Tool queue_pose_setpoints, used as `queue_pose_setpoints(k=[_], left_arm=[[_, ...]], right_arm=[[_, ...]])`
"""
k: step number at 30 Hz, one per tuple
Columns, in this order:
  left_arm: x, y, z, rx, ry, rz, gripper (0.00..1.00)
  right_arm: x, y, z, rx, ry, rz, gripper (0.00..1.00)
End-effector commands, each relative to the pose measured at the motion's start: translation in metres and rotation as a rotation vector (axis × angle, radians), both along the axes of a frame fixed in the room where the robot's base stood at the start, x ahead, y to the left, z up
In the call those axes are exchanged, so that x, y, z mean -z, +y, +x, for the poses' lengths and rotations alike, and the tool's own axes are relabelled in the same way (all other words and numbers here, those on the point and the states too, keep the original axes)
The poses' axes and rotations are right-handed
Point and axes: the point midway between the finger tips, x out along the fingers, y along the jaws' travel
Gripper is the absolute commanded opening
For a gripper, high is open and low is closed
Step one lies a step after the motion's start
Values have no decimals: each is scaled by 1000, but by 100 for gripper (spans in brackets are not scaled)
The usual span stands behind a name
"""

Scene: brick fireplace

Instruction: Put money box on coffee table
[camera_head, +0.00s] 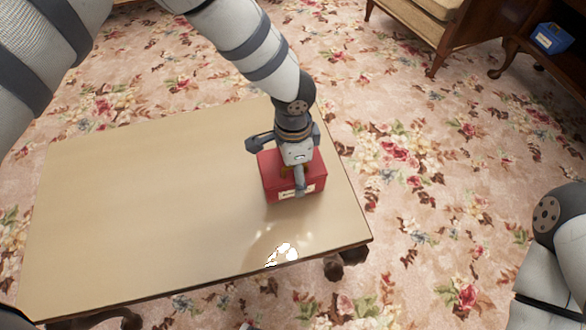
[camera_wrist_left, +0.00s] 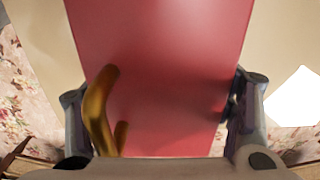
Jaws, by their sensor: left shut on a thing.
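The money box (camera_head: 272,183) is a red box with a small pale label on its front. It is at the right end of the coffee table (camera_head: 140,200), over the tabletop; I cannot tell whether its base touches. My left gripper (camera_head: 297,176) comes down on it from above and is shut on it. In the left wrist view the red lid of the money box (camera_wrist_left: 170,50) lies between the two fingers of my left gripper (camera_wrist_left: 160,112), with a curved brass handle (camera_wrist_left: 97,110) on it. My right gripper is out of view.
The tabletop left of the box is bare, with a bright glare patch near its front edge. Wooden furniture (camera_head: 455,35) stands at the upper right, with a blue box (camera_head: 552,39) on it. Floral carpet (camera_head: 420,190) surrounds the table.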

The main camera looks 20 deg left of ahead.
Motion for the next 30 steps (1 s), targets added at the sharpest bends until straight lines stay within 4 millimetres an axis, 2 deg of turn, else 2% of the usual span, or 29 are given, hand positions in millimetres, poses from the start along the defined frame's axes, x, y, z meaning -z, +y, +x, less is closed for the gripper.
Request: queue_pose_setpoints(k=[1, 2, 11, 12, 14, 25, 28, 30], left_arm=[[11, 0, -2, 0, 4, 1, 38], [12, 0, -1, 0, 3, 1, 38], [14, 0, 0, 0, 2, 2, 38], [14, 0, 0, 0, 2, 2, 81], [13, 0, 0, 0, 1, 2, 95], [10, 0, 0, 0, 0, 1, 95], [-7, 0, 2, 0, -3, 1, 95], [-27, 0, 2, -1, -5, 1, 95]], right_arm=[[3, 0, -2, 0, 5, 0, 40], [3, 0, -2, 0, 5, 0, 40], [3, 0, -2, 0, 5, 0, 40], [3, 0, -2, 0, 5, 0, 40], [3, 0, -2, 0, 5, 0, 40], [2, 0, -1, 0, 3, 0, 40], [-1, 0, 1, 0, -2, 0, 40], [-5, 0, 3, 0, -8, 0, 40]])
